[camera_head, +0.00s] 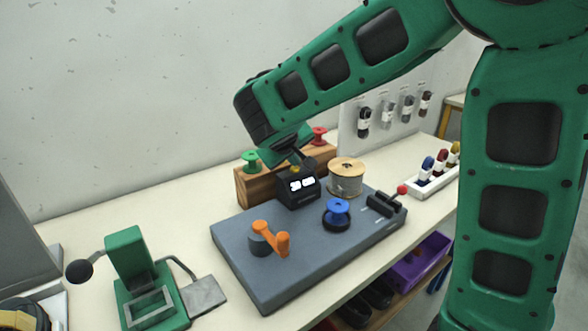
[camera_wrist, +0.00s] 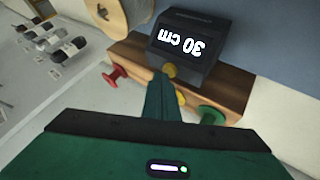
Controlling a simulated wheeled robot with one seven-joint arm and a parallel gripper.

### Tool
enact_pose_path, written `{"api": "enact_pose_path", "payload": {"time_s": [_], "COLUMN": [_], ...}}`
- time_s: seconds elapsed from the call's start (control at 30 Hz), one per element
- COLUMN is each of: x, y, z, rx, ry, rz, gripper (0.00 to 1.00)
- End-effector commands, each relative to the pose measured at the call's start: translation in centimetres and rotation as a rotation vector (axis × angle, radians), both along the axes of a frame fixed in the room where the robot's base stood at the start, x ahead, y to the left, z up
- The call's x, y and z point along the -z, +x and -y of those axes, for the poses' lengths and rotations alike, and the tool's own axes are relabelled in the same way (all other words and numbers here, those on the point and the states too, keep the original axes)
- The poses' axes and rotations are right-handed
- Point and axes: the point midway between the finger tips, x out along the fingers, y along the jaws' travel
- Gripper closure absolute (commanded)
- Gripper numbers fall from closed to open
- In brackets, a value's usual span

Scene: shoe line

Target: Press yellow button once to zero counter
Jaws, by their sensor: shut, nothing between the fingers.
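The black counter (camera_head: 298,190) stands at the back of the grey board, its lit display reading 30 cm in the wrist view (camera_wrist: 190,28). The yellow button (camera_wrist: 170,70) is on top of the counter; in the head view a bit of yellow (camera_head: 294,170) shows there below my gripper. My gripper (camera_head: 299,161) is shut and empty, pointing down at the counter's top. In the wrist view its tip (camera_wrist: 159,76) is right beside the yellow button; I cannot tell whether they touch.
A wooden rack (camera_head: 244,190) with green (camera_head: 251,160) and red (camera_head: 319,134) spools stands behind the counter. A wound reel (camera_head: 346,178) is close on the right. The grey board (camera_head: 235,248) carries an orange crank (camera_head: 270,240) and a blue knob (camera_head: 337,208).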

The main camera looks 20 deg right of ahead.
Motion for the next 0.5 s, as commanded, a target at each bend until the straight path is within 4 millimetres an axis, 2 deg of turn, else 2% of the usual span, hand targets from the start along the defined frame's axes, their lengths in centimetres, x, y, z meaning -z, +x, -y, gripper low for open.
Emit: {"api": "enact_pose_path", "payload": {"time_s": [0.5], "x": [0.55], "y": [0.0], "z": [0.0], "rx": [0.0], "ry": [-0.001], "rz": [-0.001], "gripper": [1.0]}}
